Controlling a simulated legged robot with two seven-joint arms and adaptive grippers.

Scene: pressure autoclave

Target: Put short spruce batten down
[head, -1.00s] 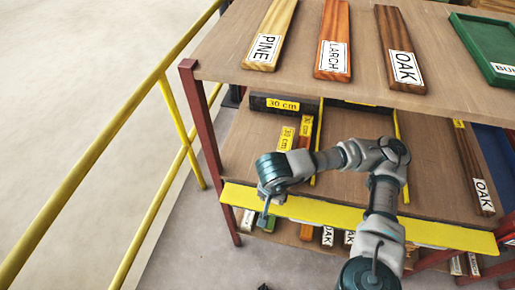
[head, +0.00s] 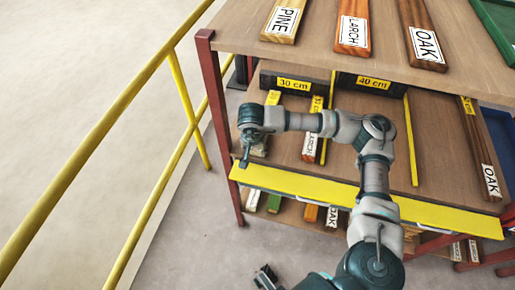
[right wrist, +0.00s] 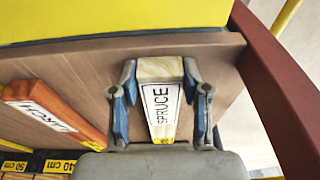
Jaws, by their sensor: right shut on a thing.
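The short spruce batten (right wrist: 160,97) is pale, with a white SPRUCE label. In the right wrist view it lies between the fingers of my right gripper (right wrist: 163,97), which is shut on it. In the head view my right gripper (head: 246,155) is at the front left of the middle shelf, and the batten (head: 262,148) points back into the 30 cm bay, left of a larch batten (head: 310,147). I cannot tell whether it rests fully on the board. My left gripper (head: 267,278) shows only partly at the bottom edge; its opening is unclear.
A yellow front strip (head: 310,190) edges the shelf (head: 360,150). A red post (head: 218,125) stands close left of my right gripper. A yellow divider (head: 411,140) bounds the 40 cm bay, whose board is mostly bare. A yellow railing (head: 90,145) is further left.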

